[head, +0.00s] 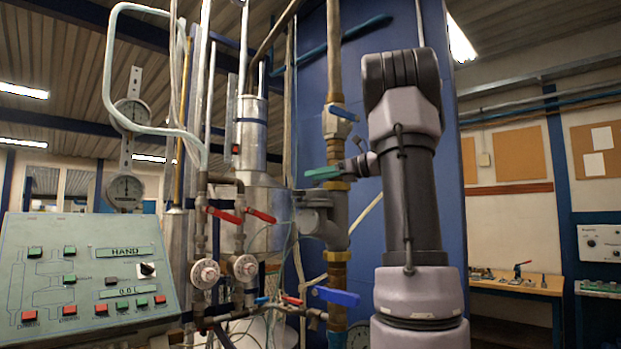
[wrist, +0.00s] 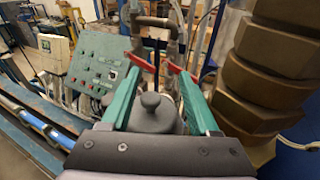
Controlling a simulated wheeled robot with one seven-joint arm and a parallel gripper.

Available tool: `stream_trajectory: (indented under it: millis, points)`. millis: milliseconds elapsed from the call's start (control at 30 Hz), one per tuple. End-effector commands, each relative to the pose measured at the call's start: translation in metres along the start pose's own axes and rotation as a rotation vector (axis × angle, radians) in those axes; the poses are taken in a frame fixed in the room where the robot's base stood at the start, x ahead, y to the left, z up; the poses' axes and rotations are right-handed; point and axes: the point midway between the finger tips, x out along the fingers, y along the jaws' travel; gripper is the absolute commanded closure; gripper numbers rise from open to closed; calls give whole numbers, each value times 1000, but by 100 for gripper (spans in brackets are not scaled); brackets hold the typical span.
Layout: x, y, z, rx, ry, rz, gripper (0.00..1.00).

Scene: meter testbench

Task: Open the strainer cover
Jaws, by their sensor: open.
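The strainer (head: 335,212) is a dark grey fitting on the brass-jointed vertical pipe in the head view. Its cover (head: 313,198) shows as a flat grey piece on its upper left. In the wrist view the cover (wrist: 152,118) is a dark grey dome with a round knob on top. My gripper (head: 312,173) has green fingers and hovers just above the cover in the head view. In the wrist view my gripper (wrist: 157,76) is open and empty, with the knob between its fingers and space on both sides. Whether the fingers reach down to the knob's height is unclear.
Brass pipe joints (wrist: 270,70) stand close to the right finger. Red valve handles (head: 260,215) lie left of the strainer, and a blue lever (head: 337,297) sits below. A control panel (head: 90,275) is at lower left. A blue column (head: 385,120) rises behind.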

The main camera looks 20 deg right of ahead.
Motion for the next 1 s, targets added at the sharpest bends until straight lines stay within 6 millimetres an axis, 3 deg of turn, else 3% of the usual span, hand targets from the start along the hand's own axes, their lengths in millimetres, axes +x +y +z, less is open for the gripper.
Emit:
stream_trajectory:
  millis: [200,400,1000]
  points:
    - [-47,-1,-1,0,1,-4,39]
    - [-74,-1,0,1,1,-2,39]
    - [-81,0,-1,0,1,0,39]
